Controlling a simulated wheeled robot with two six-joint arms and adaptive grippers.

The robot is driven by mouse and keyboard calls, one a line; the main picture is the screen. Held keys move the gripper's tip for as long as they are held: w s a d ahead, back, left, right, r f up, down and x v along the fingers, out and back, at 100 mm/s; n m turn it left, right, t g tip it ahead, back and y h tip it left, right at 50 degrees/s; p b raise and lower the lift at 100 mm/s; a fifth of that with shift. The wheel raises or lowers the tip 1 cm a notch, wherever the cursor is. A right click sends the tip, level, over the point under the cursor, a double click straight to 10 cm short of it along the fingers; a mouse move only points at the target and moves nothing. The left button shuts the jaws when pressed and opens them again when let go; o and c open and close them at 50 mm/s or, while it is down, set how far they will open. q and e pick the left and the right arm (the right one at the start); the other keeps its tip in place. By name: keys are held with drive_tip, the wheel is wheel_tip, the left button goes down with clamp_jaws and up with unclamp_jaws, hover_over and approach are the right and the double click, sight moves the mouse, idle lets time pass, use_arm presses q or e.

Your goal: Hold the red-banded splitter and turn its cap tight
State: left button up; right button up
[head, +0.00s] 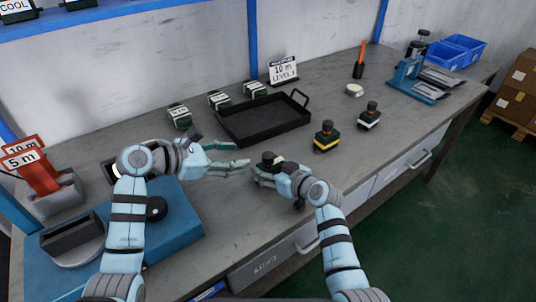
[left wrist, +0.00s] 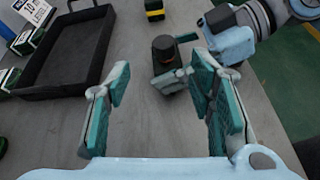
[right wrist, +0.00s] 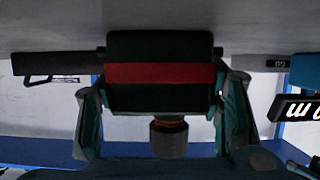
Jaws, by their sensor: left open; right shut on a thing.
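The red-banded splitter (right wrist: 160,73) is a black block with a red band and a black round cap (right wrist: 168,138) at one end. An orange ring shows at the cap's base. My right gripper (head: 267,172) is shut on the splitter, one finger on each side, and hides most of its body in the head view. The cap (head: 268,158) points up there. My left gripper (head: 243,156) is open and empty, just left of the splitter. In the left wrist view the cap (left wrist: 164,47) lies ahead of and between the open fingers, apart from them.
A black tray (head: 262,139) lies behind the grippers, with several small labelled boxes (head: 219,100) beyond it. A yellow-banded splitter (head: 326,137) and a white-banded one (head: 369,115) stand to the right. A blue fixture (head: 186,222) sits under my left arm.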

sight(267, 155)
use_arm(q)
drive_tip(key=w+d+f, duration=0.1)
drive_tip(key=w+d, duration=0.1)
drive_tip(key=d, duration=0.1)
drive_tip(key=w+d+f+n, duration=0.1)
drive_tip(key=d+f, duration=0.1)
drive_tip(key=d, duration=0.1)
drive_tip(key=w+d+f+n, duration=0.1)
drive_tip(key=w+d, duration=0.1)
drive_tip(key=d, duration=0.1)
drive_tip(key=shift+w+f, duration=0.3)
drive_tip(key=shift+f, duration=0.05)
drive_tip(key=shift+c, duration=0.6)
clamp_jaws()
drive_tip(key=shift+m+g+h, duration=0.7)
drive_tip(key=shift+m+g, duration=0.8)
